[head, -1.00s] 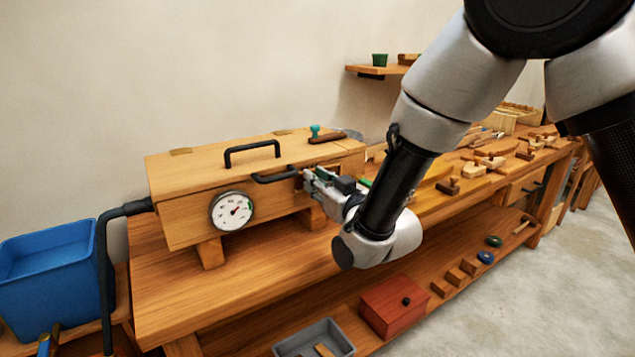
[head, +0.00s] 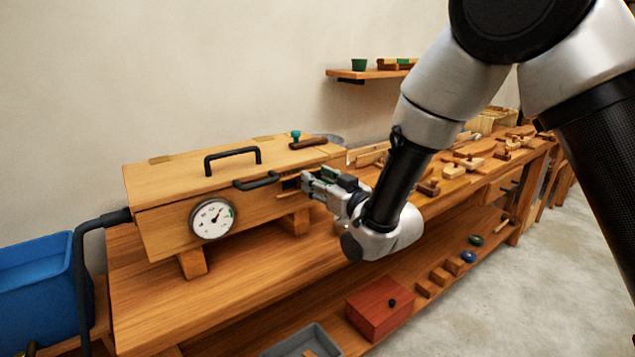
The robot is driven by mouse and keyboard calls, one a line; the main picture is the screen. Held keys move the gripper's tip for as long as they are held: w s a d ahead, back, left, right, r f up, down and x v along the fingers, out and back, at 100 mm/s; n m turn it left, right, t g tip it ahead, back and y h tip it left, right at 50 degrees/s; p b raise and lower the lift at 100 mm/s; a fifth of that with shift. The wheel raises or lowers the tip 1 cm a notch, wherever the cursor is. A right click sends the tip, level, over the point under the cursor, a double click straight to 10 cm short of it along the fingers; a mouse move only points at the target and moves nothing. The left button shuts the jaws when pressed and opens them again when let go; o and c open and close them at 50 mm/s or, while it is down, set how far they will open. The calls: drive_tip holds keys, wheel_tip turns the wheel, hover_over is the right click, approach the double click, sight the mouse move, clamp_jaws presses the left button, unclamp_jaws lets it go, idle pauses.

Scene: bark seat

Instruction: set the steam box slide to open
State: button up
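The steam box (head: 165,198) is a long wooden box on the bench, with a round dial (head: 212,218) on its front. A black handle (head: 256,182) sits high on the front, and a dark slot (head: 291,184) shows just right of it. I cannot tell for sure which part is the slide. My gripper (head: 304,183) is at the right end of the box front, beside the slot and a little right of the handle. Its fingers are small and seen from the side, so I cannot tell whether they are apart or touch the box. It hides part of the box's right end.
A black lid handle (head: 232,160) and a teal knob (head: 296,136) stand on the box top. A black hose (head: 90,228) joins its left end. Wooden tools (head: 455,170) lie on the bench to the right. A red box (head: 380,308) sits on the lower shelf.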

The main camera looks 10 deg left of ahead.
drive_tip(key=v, duration=0.7)
drive_tip(key=shift+s+d, duration=0.15)
drive_tip(key=shift+d, duration=0.05)
drive_tip(key=shift+f, duration=0.1)
